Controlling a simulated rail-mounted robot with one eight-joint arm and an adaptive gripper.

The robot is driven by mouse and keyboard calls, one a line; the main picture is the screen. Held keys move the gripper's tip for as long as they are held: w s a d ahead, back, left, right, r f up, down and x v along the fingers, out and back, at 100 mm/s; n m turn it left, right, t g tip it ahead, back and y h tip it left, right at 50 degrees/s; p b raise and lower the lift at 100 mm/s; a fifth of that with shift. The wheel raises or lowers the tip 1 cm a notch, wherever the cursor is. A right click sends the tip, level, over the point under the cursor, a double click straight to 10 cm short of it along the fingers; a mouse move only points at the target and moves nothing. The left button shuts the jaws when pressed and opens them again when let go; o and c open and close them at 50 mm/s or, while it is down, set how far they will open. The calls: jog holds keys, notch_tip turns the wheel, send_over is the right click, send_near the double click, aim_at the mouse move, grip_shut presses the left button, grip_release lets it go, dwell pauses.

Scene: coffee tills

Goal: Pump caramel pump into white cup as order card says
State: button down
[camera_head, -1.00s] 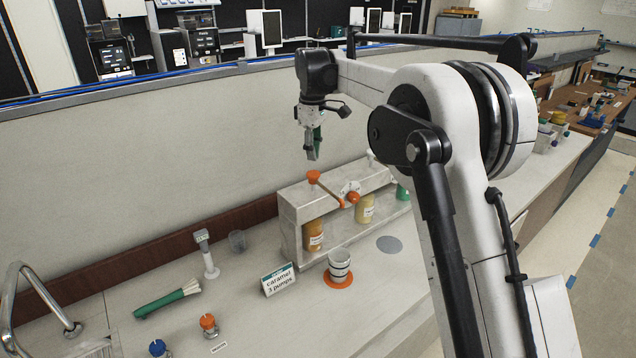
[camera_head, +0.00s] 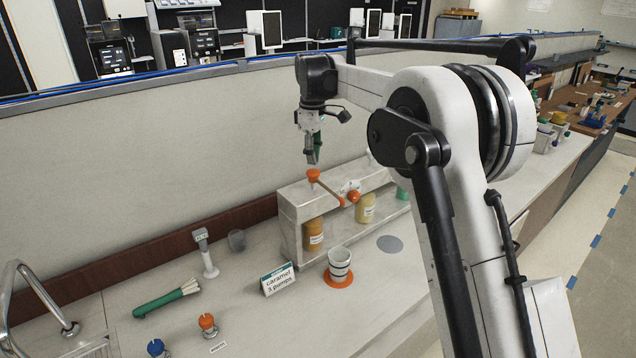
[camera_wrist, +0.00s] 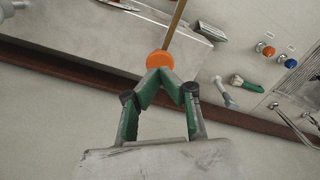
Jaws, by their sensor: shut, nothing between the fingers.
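The order card (camera_head: 278,279) reads "caramel 3 pumps". The white cup (camera_head: 339,264), with dark bands, stands upright on an orange round mat (camera_head: 339,281) in front of the pump stand. The orange-topped pump (camera_head: 313,175) sits above an amber bottle (camera_head: 314,234) at the stand's left end; its spout reaches forward toward the cup side. My gripper (camera_head: 313,159) is shut and empty, pointing down just above the orange pump top. In the wrist view, the fingertips (camera_wrist: 161,76) meet at the edge of the orange top (camera_wrist: 160,62). I cannot tell whether they touch it.
The pale stand (camera_head: 292,212) also holds a yellow bottle (camera_head: 365,208) and a green one (camera_head: 403,190) to the right. A grey disc (camera_head: 390,244) lies right of the cup. A green-handled brush (camera_head: 166,300), a tamper-like tool (camera_head: 207,255) and a tap (camera_head: 38,293) are left.

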aim_at(313, 171)
jog(key=shift+f+b, duration=1.15)
jog(key=shift+f, duration=0.9)
jog(key=shift+r, duration=0.15)
jog(key=shift+r+p, duration=1.55)
jog(key=shift+r, duration=1.25)
jog(key=shift+f, duration=0.2)
